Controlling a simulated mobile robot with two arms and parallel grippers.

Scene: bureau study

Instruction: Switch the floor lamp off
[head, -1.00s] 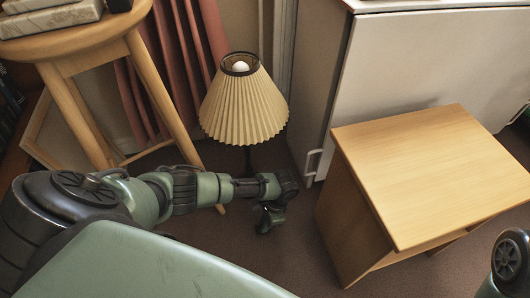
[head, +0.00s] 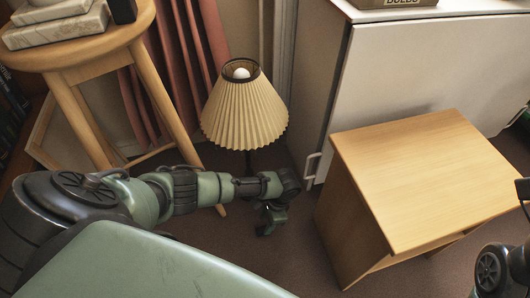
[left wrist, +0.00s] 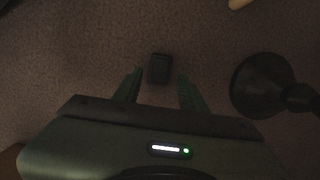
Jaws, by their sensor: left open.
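The floor lamp (head: 245,108) has a pleated cream shade and a white bulb; I cannot tell whether the bulb is lit. It stands between the wooden stool and the white cabinet, its thin dark stem partly hidden by my left arm. Its round dark base (left wrist: 262,86) shows at the right in the left wrist view. A small dark block (left wrist: 159,68), perhaps a foot switch, lies on the carpet. My left gripper (head: 271,218) points down beside the lamp; in the left wrist view its open fingers (left wrist: 158,88) are on either side of the block, with nothing held.
A wooden side table (head: 425,165) stands to the right of the lamp. A white cabinet (head: 420,75) is behind it. Bare carpet lies between my left gripper and the side table.

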